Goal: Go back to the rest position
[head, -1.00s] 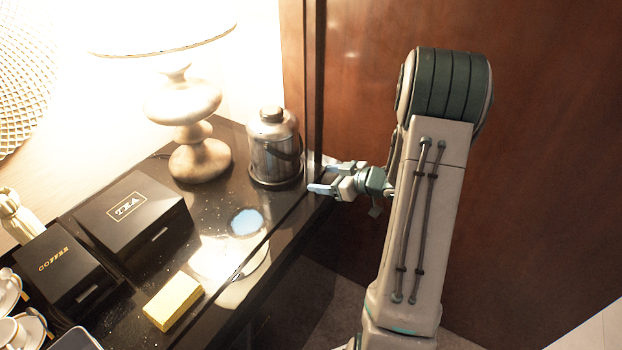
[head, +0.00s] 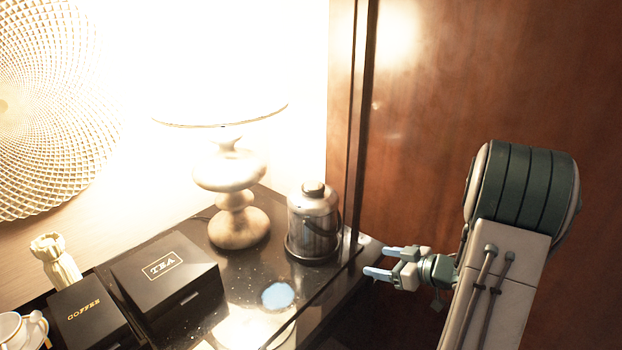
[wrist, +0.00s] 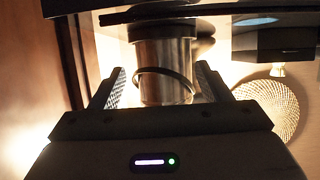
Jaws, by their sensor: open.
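My gripper (head: 379,262) is open and empty, beside the right end of the dark counter in the head view. Its fingers point left toward a metal ice bucket (head: 313,225) with a lid and a dark handle, which stands upright on the counter. The gripper is apart from the bucket. In the wrist view the two open fingers (wrist: 158,88) frame the bucket (wrist: 165,68), which appears upside down beyond them.
The counter (head: 330,278) holds a lit lamp (head: 238,215), a tea box (head: 165,272), a coffee box (head: 88,318), a cream vase (head: 55,262) and cups (head: 22,328). A brown wood panel (head: 430,110) stands behind my arm. A woven round decoration (head: 50,110) hangs on the wall.

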